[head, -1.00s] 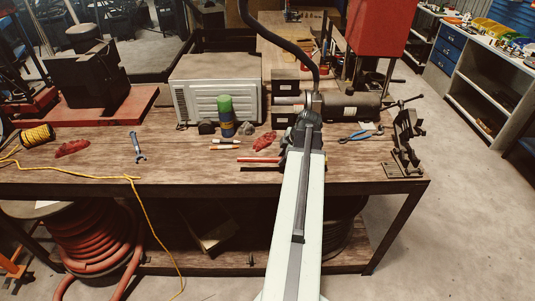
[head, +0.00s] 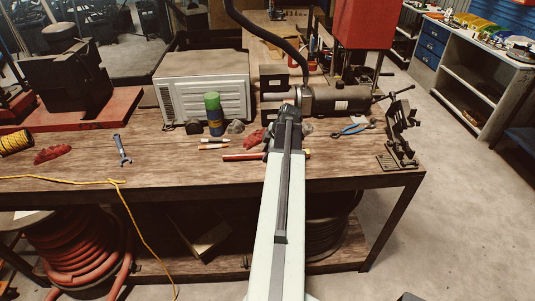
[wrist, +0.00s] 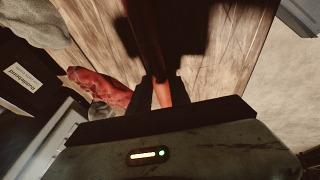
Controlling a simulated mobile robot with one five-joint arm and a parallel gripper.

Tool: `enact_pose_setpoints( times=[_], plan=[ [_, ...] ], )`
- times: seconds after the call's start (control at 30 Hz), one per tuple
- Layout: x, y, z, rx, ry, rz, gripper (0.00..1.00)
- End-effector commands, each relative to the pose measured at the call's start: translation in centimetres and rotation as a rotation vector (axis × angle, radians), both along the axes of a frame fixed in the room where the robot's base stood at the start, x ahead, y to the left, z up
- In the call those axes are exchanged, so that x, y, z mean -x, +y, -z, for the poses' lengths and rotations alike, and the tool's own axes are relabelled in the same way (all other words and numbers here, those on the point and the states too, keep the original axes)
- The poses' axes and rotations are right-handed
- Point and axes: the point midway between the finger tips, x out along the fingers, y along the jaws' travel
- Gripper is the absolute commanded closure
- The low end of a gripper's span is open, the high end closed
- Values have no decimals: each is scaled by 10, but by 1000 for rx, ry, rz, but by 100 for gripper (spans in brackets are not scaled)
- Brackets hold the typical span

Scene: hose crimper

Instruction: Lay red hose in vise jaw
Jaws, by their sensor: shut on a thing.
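The red hose (head: 245,156) shows in the head view near the front of the workbench, passing behind my arm, with a brass-coloured end to the right. My gripper (wrist: 162,84) is shut on it in the wrist view, where part of the red hose (wrist: 162,95) shows between the fingers and the rest runs up in dark shade. My arm hides the grip point in the head view. I cannot tell the hose's height above the bench. The dark vise (head: 400,137) stands at the bench's right end, to the right of the hose and apart from it.
A red rag (head: 253,138), a green-topped can (head: 213,113) and markers (head: 213,143) lie left of my arm. Blue pliers (head: 353,129) lie between my arm and the vise. A large cylindrical machine (head: 340,100) stands behind. The bench front left of the vise is clear.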

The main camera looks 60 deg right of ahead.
Motion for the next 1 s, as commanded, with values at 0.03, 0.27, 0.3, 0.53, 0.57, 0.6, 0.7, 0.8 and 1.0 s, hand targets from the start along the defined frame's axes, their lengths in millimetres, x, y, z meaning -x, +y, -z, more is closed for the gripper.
enact_pose_setpoints(
  times=[0.03, 0.27, 0.3, 0.53, 0.57, 0.6, 0.7, 0.8, 1.0],
  plan=[
    [0, 0, 3, 0, 0, 0, 100],
    [1, 0, 11, -1, 2, 1, 100],
    [2, 0, 12, -2, 4, 0, 100],
    [4, 0, 13, -2, 8, 2, 68],
    [4, 0, 13, -2, 8, 2, 68],
    [4, 0, 13, -2, 8, 3, 68],
    [5, 0, 9, -2, 8, 3, 68],
    [5, 0, -2, -3, 8, 2, 68],
    [19, 1, -43, -2, 4, 6, 68]
  ],
)
